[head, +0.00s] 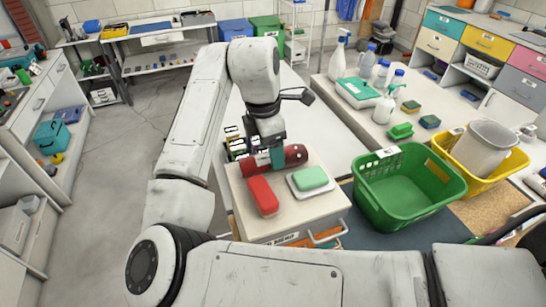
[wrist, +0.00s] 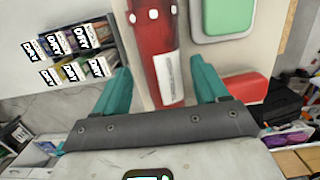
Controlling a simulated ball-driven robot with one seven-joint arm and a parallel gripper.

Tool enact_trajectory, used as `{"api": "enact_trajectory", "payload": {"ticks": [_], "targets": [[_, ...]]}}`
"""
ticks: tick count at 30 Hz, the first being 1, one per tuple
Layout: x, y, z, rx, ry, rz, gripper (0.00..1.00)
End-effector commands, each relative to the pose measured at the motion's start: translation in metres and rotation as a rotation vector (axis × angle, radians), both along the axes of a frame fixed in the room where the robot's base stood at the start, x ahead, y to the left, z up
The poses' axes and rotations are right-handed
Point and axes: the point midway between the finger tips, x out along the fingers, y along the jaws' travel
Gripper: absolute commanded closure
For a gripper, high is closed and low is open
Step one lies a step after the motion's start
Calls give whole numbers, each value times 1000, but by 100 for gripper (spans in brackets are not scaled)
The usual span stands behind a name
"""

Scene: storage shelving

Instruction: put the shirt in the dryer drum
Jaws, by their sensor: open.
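No shirt and no dryer drum can be made out in either view. My gripper (head: 277,158) is over the pale top of a small cabinet (head: 300,224), at a red cylindrical object (head: 294,154) lying on it. In the wrist view, my gripper (wrist: 160,66) has its two teal fingers apart, with the red cylinder (wrist: 153,45) lying between them in the picture and a gap on each side. I cannot tell whether either finger touches it. A red block (head: 262,196) and a green block on a white dish (head: 310,179) lie nearby on the cabinet top.
A green basket (head: 408,188) stands right of the cabinet, beside a yellow basket (head: 516,160) holding a grey bucket (head: 484,147). Several bottles (head: 338,58) stand on the counter behind. Boxes marked DRY (wrist: 60,43) show left in the wrist view. Open floor (head: 125,165) lies left.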

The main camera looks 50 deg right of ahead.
Motion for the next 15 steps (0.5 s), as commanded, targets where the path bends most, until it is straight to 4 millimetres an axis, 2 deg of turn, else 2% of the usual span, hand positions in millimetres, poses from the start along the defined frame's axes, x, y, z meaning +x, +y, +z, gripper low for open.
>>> {"api": "enact_trajectory", "payload": {"ticks": [6,15], "targets": [[-2,-2,-25,1,1,0,27],[-2,-3,-29,-1,-1,-1,28]]}}
